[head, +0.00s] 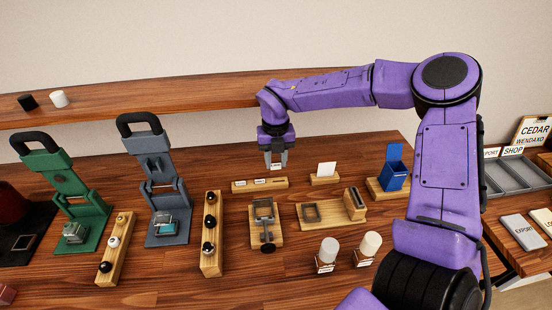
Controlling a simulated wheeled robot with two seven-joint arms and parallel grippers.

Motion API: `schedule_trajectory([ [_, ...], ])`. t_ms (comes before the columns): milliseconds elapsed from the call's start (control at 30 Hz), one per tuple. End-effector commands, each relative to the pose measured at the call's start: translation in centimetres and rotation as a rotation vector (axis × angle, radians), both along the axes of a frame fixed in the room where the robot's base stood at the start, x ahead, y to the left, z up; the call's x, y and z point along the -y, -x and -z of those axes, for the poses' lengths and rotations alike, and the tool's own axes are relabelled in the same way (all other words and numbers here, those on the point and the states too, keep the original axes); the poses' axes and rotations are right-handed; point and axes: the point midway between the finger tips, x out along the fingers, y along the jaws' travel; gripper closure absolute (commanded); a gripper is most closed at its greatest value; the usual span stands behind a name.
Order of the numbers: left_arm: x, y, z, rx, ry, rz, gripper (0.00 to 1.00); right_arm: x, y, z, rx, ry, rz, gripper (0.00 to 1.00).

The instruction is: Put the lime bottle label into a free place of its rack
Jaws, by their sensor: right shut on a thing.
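My right gripper (276,158) points down and is shut on a small white label (276,167) with dark print too small to read. It is above a low wooden rack (259,187), near the rack's right half, with a visible gap between them. My left gripper is not in view.
In front are a wooden clamp fixture (265,230) and two white-capped bottles (327,252). A raised shelf (130,103) runs behind.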

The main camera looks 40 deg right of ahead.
Motion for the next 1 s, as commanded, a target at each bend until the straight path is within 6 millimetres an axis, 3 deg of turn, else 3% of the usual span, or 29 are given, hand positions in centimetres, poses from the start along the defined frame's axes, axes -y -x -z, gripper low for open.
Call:
schedule_trajectory([
  [233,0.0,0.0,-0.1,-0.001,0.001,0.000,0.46,0.5,0.4,-0.1,0.002,-0.001,0.011,0.80],
  [700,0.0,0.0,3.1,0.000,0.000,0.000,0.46,0.3,0.3,4.2,0.003,-0.001,0.008,0.80],
  [1000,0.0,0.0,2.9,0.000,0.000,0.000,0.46,0.3,0.2,4.2,0.002,0.000,0.007,0.80],
])
